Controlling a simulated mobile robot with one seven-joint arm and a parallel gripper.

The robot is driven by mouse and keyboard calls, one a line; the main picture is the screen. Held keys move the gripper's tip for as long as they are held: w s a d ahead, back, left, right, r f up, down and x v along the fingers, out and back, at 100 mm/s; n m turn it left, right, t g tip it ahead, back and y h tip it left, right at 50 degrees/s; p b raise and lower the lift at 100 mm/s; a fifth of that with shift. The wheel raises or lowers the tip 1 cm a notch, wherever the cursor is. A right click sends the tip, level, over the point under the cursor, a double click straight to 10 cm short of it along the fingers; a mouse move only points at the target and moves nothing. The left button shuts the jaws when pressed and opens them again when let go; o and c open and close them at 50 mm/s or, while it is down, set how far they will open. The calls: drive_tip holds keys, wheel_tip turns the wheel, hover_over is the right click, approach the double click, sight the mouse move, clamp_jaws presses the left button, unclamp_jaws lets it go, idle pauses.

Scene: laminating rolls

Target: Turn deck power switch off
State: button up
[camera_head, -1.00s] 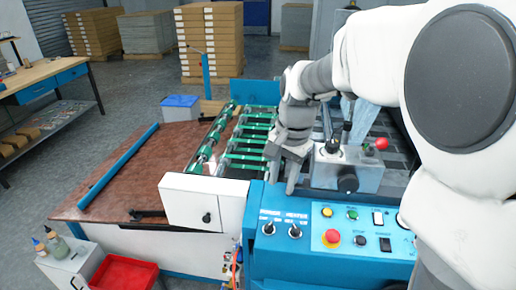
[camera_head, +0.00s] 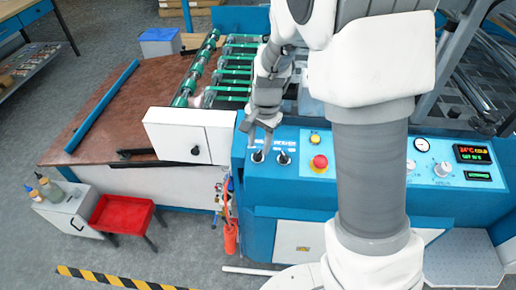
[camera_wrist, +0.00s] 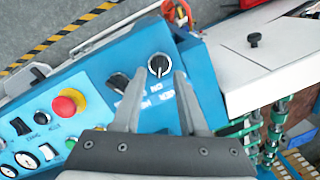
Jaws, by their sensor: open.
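The power switch (camera_head: 258,157) is the left of two small dark switches on the blue deck panel. In the wrist view the power switch (camera_wrist: 159,66) is a black round base with a pale lever. Which position the lever marks is too small to tell. My gripper (camera_head: 259,143) is open and points down just above and behind this switch. In the wrist view my gripper (camera_wrist: 155,84) has one finger to each side of the switch, with nothing held. Contact cannot be told. The heater switch (camera_head: 283,159) is just to the right; it also shows in the wrist view (camera_wrist: 118,82), beside a finger.
A red emergency button (camera_head: 319,162) on a yellow base is to the right of the switches. A white box (camera_head: 180,136) borders the panel on the left. Green-banded rollers (camera_head: 236,72) lie behind. A red tray (camera_head: 121,212) stands on the floor at left.

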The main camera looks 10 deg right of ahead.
sight(258, 153)
drive_tip(key=shift+w+a+f, duration=0.1)
drive_tip(key=shift+f, duration=1.45)
clamp_jaws()
